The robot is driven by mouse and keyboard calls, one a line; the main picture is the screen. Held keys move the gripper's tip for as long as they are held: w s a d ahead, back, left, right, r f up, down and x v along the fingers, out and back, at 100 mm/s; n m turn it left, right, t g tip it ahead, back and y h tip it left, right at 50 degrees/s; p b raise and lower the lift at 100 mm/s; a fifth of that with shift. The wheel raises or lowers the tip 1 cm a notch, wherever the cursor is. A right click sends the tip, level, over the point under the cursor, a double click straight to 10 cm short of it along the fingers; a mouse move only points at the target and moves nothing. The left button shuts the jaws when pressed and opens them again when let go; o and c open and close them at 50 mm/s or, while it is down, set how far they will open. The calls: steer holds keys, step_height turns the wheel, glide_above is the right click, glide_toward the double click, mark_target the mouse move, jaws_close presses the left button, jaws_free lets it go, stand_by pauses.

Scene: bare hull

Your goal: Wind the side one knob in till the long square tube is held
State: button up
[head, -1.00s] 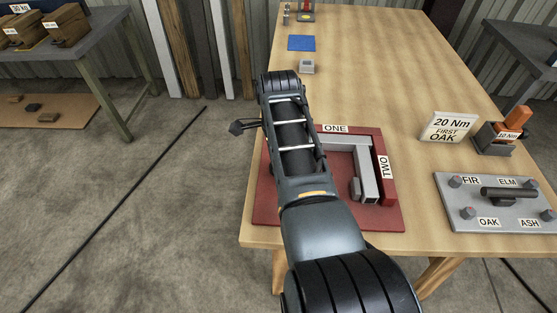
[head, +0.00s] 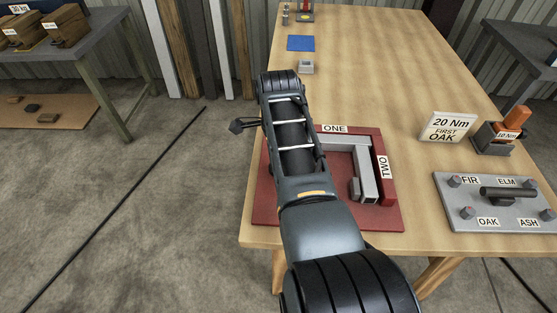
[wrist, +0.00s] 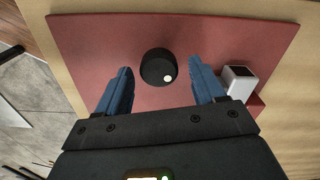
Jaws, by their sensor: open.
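The black round knob (wrist: 157,68) with a pale dot shows over the red fixture plate (wrist: 85,45) in the wrist view. My gripper (wrist: 160,74) is open, its blue fingers on either side of the knob with gaps to both. In the head view the red fixture (head: 385,219) carries labels ONE (head: 335,129) and TWO (head: 384,166). A grey square tube (head: 367,181) lies along the TWO side; another grey length runs along the ONE side. A grey tube end (wrist: 240,82) shows right of the fingers. My arm hides the knob and my gripper in the head view.
Right of the fixture are a grey plate (head: 450,207) with labelled pegs and a black handle, a "20 Nm FIRST OAK" sign (head: 447,127), and an orange-handled tool (head: 516,117) in a holder. A small grey block (head: 306,67) and blue mat (head: 301,43) lie farther back. The middle of the table is clear.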

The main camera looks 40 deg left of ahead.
steer(key=shift+r, duration=0.1)
steer(key=shift+r, duration=3.8)
steer(key=shift+s, duration=0.1)
